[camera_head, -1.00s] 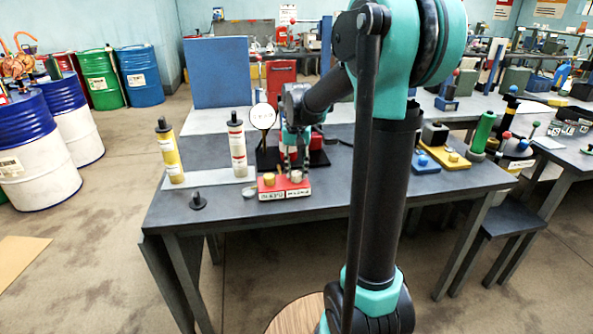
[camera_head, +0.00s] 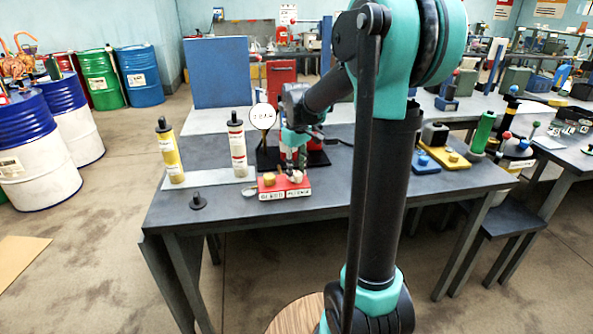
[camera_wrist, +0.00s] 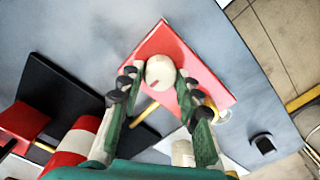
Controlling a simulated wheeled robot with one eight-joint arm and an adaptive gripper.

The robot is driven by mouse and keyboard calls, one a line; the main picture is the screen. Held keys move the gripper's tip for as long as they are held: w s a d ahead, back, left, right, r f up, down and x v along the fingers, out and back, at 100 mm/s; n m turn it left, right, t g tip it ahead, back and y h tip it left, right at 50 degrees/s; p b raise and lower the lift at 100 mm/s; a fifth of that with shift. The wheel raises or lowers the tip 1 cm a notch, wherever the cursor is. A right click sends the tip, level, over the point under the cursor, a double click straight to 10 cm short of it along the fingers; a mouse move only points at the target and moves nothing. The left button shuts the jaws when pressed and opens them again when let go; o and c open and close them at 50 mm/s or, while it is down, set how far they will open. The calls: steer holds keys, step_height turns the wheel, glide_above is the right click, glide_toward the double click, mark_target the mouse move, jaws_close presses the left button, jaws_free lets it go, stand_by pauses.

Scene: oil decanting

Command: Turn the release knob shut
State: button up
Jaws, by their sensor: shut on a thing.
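A red block (camera_head: 266,186) with two knobs sits near the front of the grey table. In the wrist view the block (camera_wrist: 168,38) shows a round cream knob (camera_wrist: 160,70) with a small red mark on its top. My gripper (camera_wrist: 148,76) is shut on this cream knob, one finger on either side of it. In the head view my gripper (camera_head: 295,168) is over the right part of the block. The yellow knob (camera_head: 269,179) is on the left part and is mostly hidden by a finger in the wrist view. The block's white labels are too small to read surely.
A yellow cylinder (camera_head: 169,152) and a white cylinder (camera_head: 237,146) stand on a pale plate left of the block. A round white dial (camera_head: 263,116) stands behind it. A small black peg (camera_head: 198,201) is at the front left.

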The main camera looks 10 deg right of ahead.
mark_target(297, 173)
steer(key=shift+n, duration=0.4)
steer(key=o, duration=1.1)
steer(key=shift+o, duration=0.2)
step_height(297, 173, up, 12)
